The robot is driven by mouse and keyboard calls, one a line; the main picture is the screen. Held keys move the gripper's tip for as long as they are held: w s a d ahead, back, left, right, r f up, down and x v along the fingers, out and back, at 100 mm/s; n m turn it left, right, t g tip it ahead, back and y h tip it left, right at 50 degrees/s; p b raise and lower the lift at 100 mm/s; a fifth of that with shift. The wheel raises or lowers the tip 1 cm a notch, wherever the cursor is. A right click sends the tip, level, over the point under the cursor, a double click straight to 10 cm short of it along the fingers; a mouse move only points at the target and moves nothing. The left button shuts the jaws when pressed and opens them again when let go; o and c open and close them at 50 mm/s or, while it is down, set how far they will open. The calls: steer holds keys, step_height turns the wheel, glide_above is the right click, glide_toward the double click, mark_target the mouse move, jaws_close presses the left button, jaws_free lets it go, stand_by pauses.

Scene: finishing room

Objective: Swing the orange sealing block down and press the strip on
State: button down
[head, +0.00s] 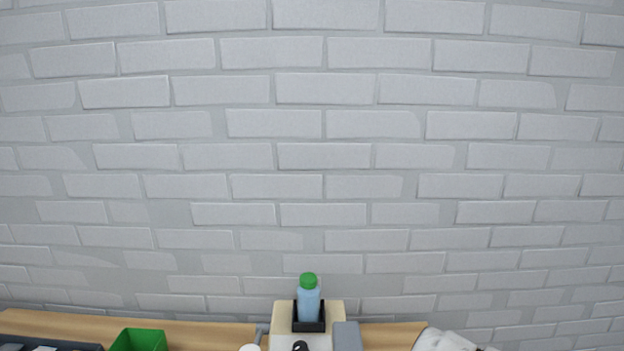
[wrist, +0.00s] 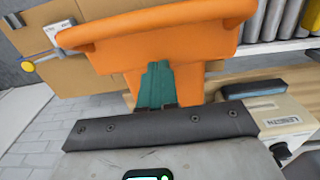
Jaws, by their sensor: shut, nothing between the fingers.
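The orange block (wrist: 160,30) fills the upper middle of the wrist view, with a broad upper edge and a narrower lower part. My gripper (wrist: 158,66) shows as teal fingers shut together, rising from a dark bolted bar in front of the orange block. Nothing is held. I cannot tell whether the fingertips touch the orange. The head view shows neither my gripper nor the orange block. I cannot make out the strip in either view.
In the wrist view, a beige labelled unit (wrist: 284,122) with a black knob stands at right; cardboard boxes (wrist: 85,77) lie behind. Grey cylinders (wrist: 292,18) stand upper right. In the head view, a green bin (head: 139,340) and green-capped bottle (head: 308,301) stand by the brick wall.

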step_height(320, 180, up, 6)
steer(key=p, duration=0.5)
steer(key=shift+f, duration=0.1)
stand_by(0.4)
